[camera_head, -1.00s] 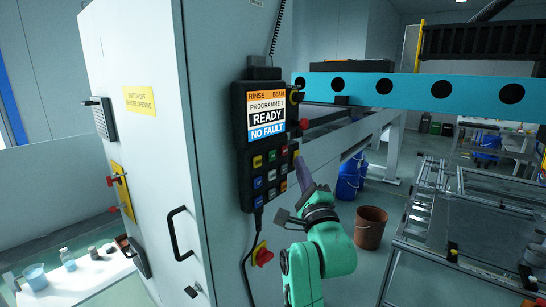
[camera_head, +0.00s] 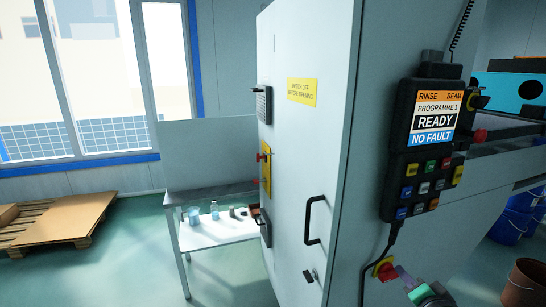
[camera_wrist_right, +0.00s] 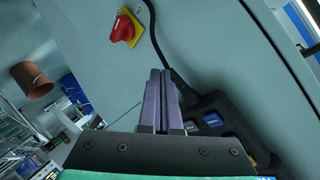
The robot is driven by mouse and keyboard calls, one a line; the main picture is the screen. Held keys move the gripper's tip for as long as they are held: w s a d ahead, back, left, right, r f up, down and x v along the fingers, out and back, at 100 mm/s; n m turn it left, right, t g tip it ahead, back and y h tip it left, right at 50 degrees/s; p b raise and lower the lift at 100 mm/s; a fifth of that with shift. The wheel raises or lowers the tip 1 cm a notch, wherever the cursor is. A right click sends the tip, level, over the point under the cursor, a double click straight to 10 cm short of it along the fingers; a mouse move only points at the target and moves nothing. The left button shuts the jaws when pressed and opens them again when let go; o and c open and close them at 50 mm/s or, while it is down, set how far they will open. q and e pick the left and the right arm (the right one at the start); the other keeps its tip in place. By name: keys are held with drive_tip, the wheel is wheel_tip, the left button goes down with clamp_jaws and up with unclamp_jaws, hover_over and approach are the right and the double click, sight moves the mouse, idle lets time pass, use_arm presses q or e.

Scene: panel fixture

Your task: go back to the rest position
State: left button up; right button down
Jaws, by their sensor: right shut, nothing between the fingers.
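My right gripper (camera_head: 402,274) shows at the bottom of the head view, low in front of the cabinet (camera_head: 345,130). It is below the pendant and beside the red knob on its yellow plate (camera_head: 384,270). In the right wrist view its two purple fingers (camera_wrist_right: 158,78) are together with nothing between them. The black pendant (camera_head: 428,150) hangs on the cabinet face, and its screen reads READY, NO FAULT. My left gripper is not in view.
A black door handle (camera_head: 312,220) sticks out of the cabinet. A cable hangs below the pendant. A small table (camera_head: 215,238) with cups and bottles stands behind the cabinet. A pallet (camera_head: 55,222) lies at the left. Brown and blue buckets (camera_head: 522,285) stand at the right.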

drive_tip(key=s+a+f+n+g+y, duration=0.1)
drive_tip(key=s+a+f+n+g, duration=0.2)
drive_tip(key=s+f+n+g, duration=0.25)
drive_tip(key=s+a+f+n+g+y, duration=0.1)
drive_tip(key=s+a+f+n+g, duration=0.1)
drive_tip(key=s+f+n, duration=0.4)
drive_tip(key=s+a+f+n+g, duration=0.2)
drive_tip(key=s+a+f+g, duration=0.1)
drive_tip(key=s+f, duration=0.5)
wheel_tip(320, 180, down, 21)
drive_tip(key=s+d+f+g, duration=0.2)
drive_tip(key=s+d+f, duration=0.1)
drive_tip(key=s+f, duration=1.3)
drive_tip(key=shift+s+d, duration=0.2)
drive_tip(key=shift+s, duration=0.8)
drive_tip(key=shift+f+n, duration=0.1)
drive_tip(key=shift+n, duration=0.15)
drive_tip(key=shift+s, duration=0.1)
